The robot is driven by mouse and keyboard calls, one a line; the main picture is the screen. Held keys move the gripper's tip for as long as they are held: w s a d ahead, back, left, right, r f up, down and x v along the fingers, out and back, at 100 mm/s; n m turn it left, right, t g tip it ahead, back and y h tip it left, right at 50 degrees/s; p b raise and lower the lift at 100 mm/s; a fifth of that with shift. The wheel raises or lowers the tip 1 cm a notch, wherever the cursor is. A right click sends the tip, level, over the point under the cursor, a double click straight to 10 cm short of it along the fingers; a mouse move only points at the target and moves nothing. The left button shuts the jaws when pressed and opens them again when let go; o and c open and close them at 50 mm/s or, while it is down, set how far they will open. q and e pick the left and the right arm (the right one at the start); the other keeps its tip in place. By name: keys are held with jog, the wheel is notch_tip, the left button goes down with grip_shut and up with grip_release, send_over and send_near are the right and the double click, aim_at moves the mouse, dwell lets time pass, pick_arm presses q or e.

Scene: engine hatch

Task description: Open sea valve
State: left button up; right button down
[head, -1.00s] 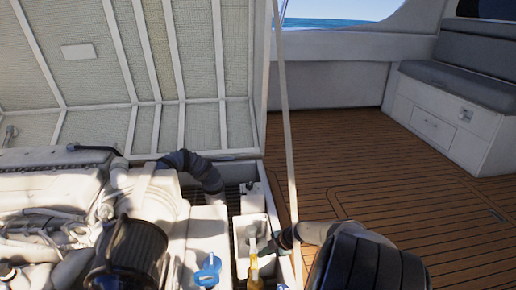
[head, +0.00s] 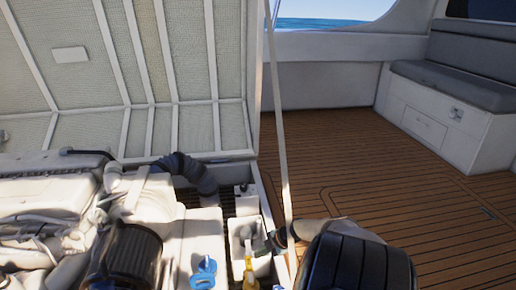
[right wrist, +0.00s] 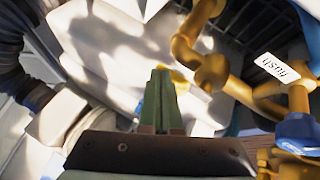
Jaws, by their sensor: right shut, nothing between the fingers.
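In the head view a yellow valve handle (head: 249,273) stands in the white engine bay, and a blue valve handle (head: 203,273) stands to its left. My right gripper (head: 262,246) reaches in from the right, close to the yellow handle. In the right wrist view its greenish fingers (right wrist: 160,95) are shut and empty. A bit of yellow (right wrist: 182,80) shows behind them, partly hidden. A blue handle (right wrist: 300,132) sits at the right, near a label reading "flush" upside down (right wrist: 277,68). My left gripper is not in view.
Brass pipes (right wrist: 210,70) run close to the right of the fingers. A white engine with a dark cylinder (head: 125,255) fills the left. The raised hatch (head: 120,80) stands behind, with a pale strut (head: 278,130). The wooden deck (head: 400,190) is clear.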

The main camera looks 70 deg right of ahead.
pick_arm(q)
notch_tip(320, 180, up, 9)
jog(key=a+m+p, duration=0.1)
jog(key=p, duration=0.6)
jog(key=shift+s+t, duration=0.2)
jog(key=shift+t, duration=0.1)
pick_arm(e)
jog(key=v, duration=1.1)
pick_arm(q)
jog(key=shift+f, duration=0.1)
pick_arm(e)
jog(key=shift+d+f, duration=0.1)
jog(key=shift+f, duration=0.05)
